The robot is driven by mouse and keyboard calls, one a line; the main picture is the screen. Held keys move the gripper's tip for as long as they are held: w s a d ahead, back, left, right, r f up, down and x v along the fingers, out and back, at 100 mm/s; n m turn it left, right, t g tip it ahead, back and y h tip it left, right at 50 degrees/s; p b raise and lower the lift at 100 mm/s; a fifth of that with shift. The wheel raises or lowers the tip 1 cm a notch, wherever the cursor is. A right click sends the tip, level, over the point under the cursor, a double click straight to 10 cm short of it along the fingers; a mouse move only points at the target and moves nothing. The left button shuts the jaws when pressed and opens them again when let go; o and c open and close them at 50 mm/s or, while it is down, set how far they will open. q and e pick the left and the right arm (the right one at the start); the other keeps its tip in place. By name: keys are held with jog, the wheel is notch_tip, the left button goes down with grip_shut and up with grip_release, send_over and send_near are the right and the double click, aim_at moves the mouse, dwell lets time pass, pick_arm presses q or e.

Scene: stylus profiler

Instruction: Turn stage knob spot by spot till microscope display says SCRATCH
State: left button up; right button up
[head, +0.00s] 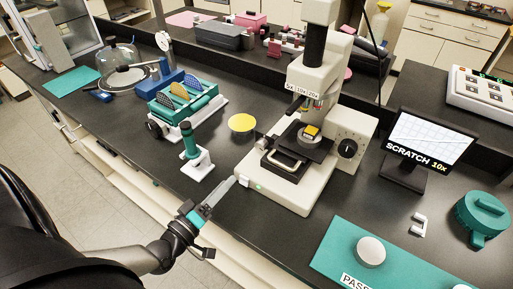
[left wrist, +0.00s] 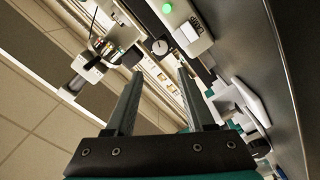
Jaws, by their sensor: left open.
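The white microscope (head: 310,70) stands mid-bench, with a small yellow-topped sample (head: 312,131) on its dark stage. A black round knob (head: 347,148), apparently the stage knob, sits on a marked panel at its right. The display (head: 428,142) right of the microscope reads SCRATCH 10x. My left gripper (head: 228,187) is open and empty, just in front of the base's front left corner, apart from the knob. In the left wrist view, its two fingers (left wrist: 160,78) stand apart with nothing between them. My right gripper is out of view.
A teal mat (head: 335,240) with a white disc (head: 370,251) lies at front right, near a teal lidded pot (head: 484,214). A teal rack (head: 185,100), a teal-handled stand (head: 191,150) and a yellow disc (head: 242,123) are left of the microscope.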

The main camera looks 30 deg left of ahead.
aim_at(259, 148)
pick_arm(q)
jog(key=w, duration=0.5)
jog(key=w+b, duration=0.1)
jog(key=w, duration=0.4)
jog(key=w+d, duration=0.1)
jog(key=w, duration=0.4)
jog(key=shift+d, duration=0.1)
grip_shut()
